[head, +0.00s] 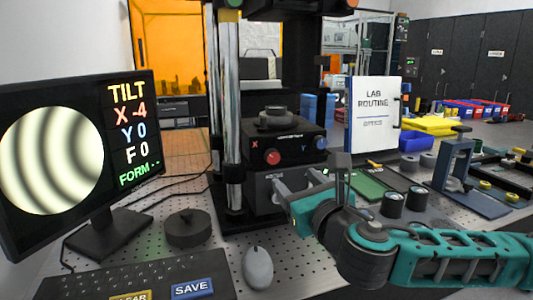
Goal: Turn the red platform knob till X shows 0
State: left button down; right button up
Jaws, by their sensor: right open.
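The red platform knob (272,157) is on the front of the black platform block (298,138), beside a red X mark. A blue-marked knob (320,143) is on the right of the same block. The monitor (80,150) at the left shows curved light and dark fringes and reads TILT X -4, Y 0, F 0, FORM with dashes. My right gripper (279,184) reaches in from the right, with its fingers apart. It is just below the red knob in the picture; whether it touches anything I cannot tell. My left gripper is out of view.
A keyboard (135,285) with a blue SAVE key, a grey mouse (257,268) and a dark round puck (188,228) lie in front. A chrome column (228,90) stands left of the platform. A lab routine binder (374,115), green board (368,187) and blue fixture (455,180) are right.

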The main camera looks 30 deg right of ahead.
aim_at(274, 158)
jog(key=x, duration=1.1)
jog(key=shift+w+d+r, duration=0.1)
jog(key=shift+w+d, duration=0.05)
jog(key=shift+w, duration=0.1)
jog(key=shift+w+d, duration=0.15)
jog(key=shift+w, duration=0.4)
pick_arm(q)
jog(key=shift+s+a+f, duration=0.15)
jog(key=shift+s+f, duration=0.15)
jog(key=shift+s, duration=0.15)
pick_arm(e)
jog(key=shift+c, duration=0.3)
jog(key=c, duration=1)
pick_arm(q)
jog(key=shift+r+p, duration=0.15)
jog(key=shift+p, duration=0.15)
